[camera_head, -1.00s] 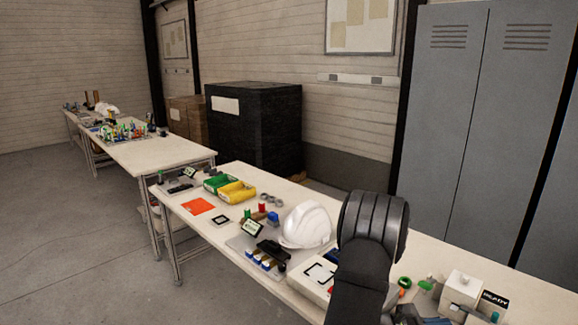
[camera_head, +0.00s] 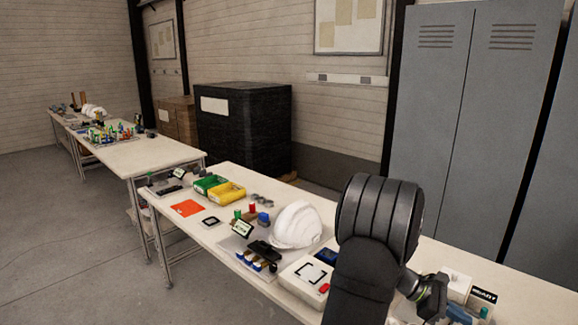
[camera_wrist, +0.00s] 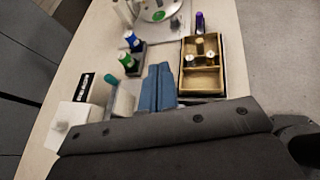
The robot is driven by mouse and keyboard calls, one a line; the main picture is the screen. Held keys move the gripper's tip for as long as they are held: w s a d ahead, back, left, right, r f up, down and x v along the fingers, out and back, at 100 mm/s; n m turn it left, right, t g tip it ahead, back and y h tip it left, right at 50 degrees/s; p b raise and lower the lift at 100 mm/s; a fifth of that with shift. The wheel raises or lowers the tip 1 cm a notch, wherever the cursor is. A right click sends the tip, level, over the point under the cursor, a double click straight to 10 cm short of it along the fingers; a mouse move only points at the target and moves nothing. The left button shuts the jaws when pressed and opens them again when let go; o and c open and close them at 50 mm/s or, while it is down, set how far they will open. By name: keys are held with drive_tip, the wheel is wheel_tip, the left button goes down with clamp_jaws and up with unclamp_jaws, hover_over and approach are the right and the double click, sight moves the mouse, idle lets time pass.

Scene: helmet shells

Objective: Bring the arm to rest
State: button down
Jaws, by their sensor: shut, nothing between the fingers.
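My dark arm rises in front of the table (camera_head: 226,170) in the head view, folded at a thick ribbed joint. My gripper (camera_head: 436,299) shows small and partly hidden at the lower right, just right of the arm, near the white boxes. It is shut with nothing in it. In the wrist view a dark bolted part of my own body fills the bottom, and the fingertips cannot be made out. A white helmet shell (camera_head: 297,225) sits on the table left of the arm, apart from it.
Green (camera_head: 209,184) and yellow bins (camera_head: 229,192) and an orange sheet (camera_head: 187,208) lie farther left. The wrist view shows a wooden compartment tray (camera_wrist: 217,80), a blue item (camera_wrist: 157,88), a green bottle (camera_wrist: 127,62) and a white box (camera_wrist: 76,126). Grey lockers (camera_head: 470,120) stand behind.

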drive_tip(key=w+r+m+t+y, duration=0.2)
drive_tip(key=w+r+t+y, duration=0.4)
drive_tip(key=r, duration=0.7)
drive_tip(key=shift+w+a+r+t+y, duration=0.35)
drive_tip(key=shift+w+y, duration=0.15)
drive_tip(key=shift+w, duration=0.2)
drive_tip(key=shift+f, duration=0.1)
drive_tip(key=s+f+n+g+h, duration=0.1)
drive_tip(key=s+f+g+h, duration=0.3)
drive_tip(key=f, duration=0.8)
drive_tip(key=shift+s+d+g+h, duration=0.4)
drive_tip(key=shift+s+g, duration=0.85)
drive_tip(key=shift+s, duration=0.3)
drive_tip(key=shift+r, duration=0.15)
